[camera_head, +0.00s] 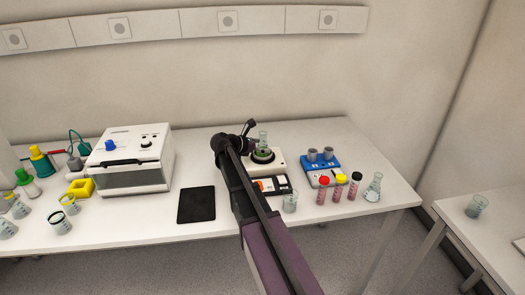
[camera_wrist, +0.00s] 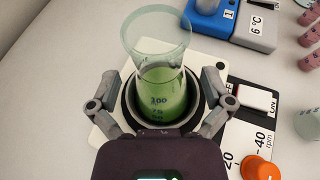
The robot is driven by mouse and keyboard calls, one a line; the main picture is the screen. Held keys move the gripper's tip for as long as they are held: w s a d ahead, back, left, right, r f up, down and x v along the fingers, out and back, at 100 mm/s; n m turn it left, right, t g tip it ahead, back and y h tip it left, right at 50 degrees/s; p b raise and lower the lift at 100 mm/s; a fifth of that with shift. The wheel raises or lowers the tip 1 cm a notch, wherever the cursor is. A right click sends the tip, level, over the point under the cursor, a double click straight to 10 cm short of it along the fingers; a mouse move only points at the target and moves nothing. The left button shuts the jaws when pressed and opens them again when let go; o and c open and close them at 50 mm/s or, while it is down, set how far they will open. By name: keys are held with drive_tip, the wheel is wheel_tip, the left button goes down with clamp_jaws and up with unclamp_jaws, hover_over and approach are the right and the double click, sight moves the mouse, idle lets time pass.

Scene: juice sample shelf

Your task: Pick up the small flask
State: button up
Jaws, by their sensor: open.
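A clear glass vessel (camera_wrist: 158,92) with green liquid and graduation marks stands upright in the dark round holder of a white device in the wrist view. It is the likely small flask and also shows in the head view (camera_head: 263,143). My gripper (camera_wrist: 161,84) is open, with one finger on each side of the vessel. I cannot tell whether either finger touches it. In the head view my gripper (camera_head: 236,138) is partly hidden by its own arm. Another clear conical flask (camera_head: 373,188) stands at the right of the table.
The white device has an orange knob (camera_wrist: 260,168). A blue-and-white device (camera_head: 321,168) stands to its right, with several capped tubes (camera_head: 339,187) in front. A beaker (camera_head: 290,201) stands near the front edge. A black mat (camera_head: 196,205) and white box (camera_head: 130,160) lie left.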

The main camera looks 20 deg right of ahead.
sight(263, 137)
idle(0.5)
drive_tip(key=c, duration=1.2)
drive_tip(key=shift+r, duration=0.15)
drive_tip(key=shift+c, duration=0.2)
drive_tip(key=shift+r+p, duration=0.25)
drive_tip(key=shift+p, duration=0.2)
drive_tip(key=shift+c, duration=0.3)
wheel_tip(263, 137, up, 3)
drive_tip(key=p, duration=0.3)
drive_tip(key=shift+r, duration=0.2)
drive_tip(key=s+a, duration=0.1)
drive_tip(key=s, duration=0.4)
drive_tip(key=s+a, duration=0.1)
drive_tip(key=s, duration=0.4)
drive_tip(key=s+a+r+p, duration=0.1)
drive_tip(key=s, duration=0.4)
drive_tip(key=shift+s+a, duration=0.2)
drive_tip(key=shift+s, duration=0.15)
